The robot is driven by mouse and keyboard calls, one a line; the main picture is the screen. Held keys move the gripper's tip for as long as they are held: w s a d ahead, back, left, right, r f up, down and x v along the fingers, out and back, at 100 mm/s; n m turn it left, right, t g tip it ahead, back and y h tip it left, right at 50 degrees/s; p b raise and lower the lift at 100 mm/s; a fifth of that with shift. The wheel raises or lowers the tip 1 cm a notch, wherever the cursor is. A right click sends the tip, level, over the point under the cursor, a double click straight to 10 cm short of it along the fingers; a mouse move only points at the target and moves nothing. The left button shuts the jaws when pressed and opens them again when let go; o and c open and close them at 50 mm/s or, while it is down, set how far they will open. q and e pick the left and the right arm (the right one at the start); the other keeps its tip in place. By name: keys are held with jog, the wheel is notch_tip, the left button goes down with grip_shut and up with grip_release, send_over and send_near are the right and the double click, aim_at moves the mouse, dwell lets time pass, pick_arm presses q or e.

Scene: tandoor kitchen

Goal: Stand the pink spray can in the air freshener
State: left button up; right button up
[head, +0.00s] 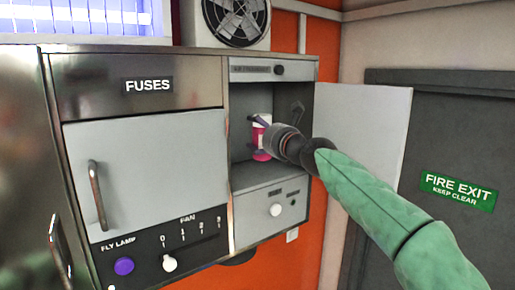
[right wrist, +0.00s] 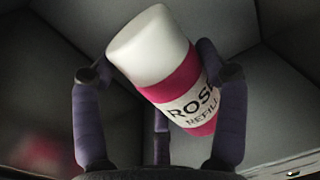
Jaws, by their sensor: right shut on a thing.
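The pink spray can (head: 257,133) is inside the open air freshener (head: 272,70), in its grey compartment. My right gripper (head: 262,128) reaches in from the right and is shut on the can. In the right wrist view the can (right wrist: 175,75) has a white cap, a pink band and a "ROSE REFILL" label. It looks tilted in that picture, between the dark fingers of my right gripper (right wrist: 160,85). A pink patch (head: 261,156) shows below the can; whether the can touches it I cannot tell. The can's lower end is hidden. My left gripper is not in view.
The air freshener's door (head: 375,125) stands open at the right, behind my right arm. A fuse cabinet (head: 150,165) with a handle, knob and purple button adjoins at the left. A fan unit (head: 237,20) is above. A fire exit door (head: 455,150) is far right.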

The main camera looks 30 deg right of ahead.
jog(key=shift+w+f, duration=0.65)
jog(key=shift+f, duration=1.55)
jog(key=shift+f, duration=0.2)
jog(key=o, duration=1.4)
jog(key=shift+o, duration=0.2)
